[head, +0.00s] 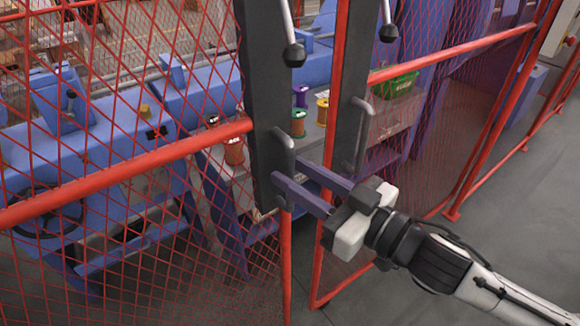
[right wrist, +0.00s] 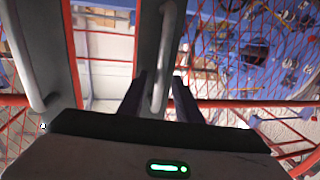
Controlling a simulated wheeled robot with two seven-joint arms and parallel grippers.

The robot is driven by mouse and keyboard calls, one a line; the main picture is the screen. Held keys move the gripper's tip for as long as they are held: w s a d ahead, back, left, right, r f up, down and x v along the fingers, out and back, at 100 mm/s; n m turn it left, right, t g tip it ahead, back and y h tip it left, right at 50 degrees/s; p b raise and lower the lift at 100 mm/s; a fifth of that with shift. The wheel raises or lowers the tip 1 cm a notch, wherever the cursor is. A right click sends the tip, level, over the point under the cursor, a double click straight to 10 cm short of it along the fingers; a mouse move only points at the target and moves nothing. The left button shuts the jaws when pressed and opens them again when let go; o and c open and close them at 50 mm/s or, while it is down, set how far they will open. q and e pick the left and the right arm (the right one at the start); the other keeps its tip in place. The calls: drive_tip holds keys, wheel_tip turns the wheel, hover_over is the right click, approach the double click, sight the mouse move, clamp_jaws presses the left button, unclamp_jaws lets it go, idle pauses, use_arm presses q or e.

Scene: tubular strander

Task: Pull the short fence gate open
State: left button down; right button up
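Two dark gate posts stand side by side in the red mesh fence, the left post (head: 262,90) and the right post (head: 347,75), with a narrow gap between them. Each has a grey bar handle: the left post's handle (head: 284,138) and the right post's handle (head: 363,135). I cannot tell which belongs to the short gate. My right gripper (head: 285,171) reaches in from the right at the left post's handle. In the right wrist view, that handle (right wrist: 166,45) stands between its two fingers (right wrist: 160,92), which look apart. My left gripper is not in view.
Behind the fence is a blue machine (head: 110,120) with several coloured spools (head: 298,123) and a green basket (head: 400,84). Red mesh panels (head: 110,175) extend to both sides. Grey floor (head: 500,220) is clear at the right.

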drive_tip(key=shift+x, duration=0.95)
drive_tip(key=shift+c, duration=0.4)
clamp_jaws()
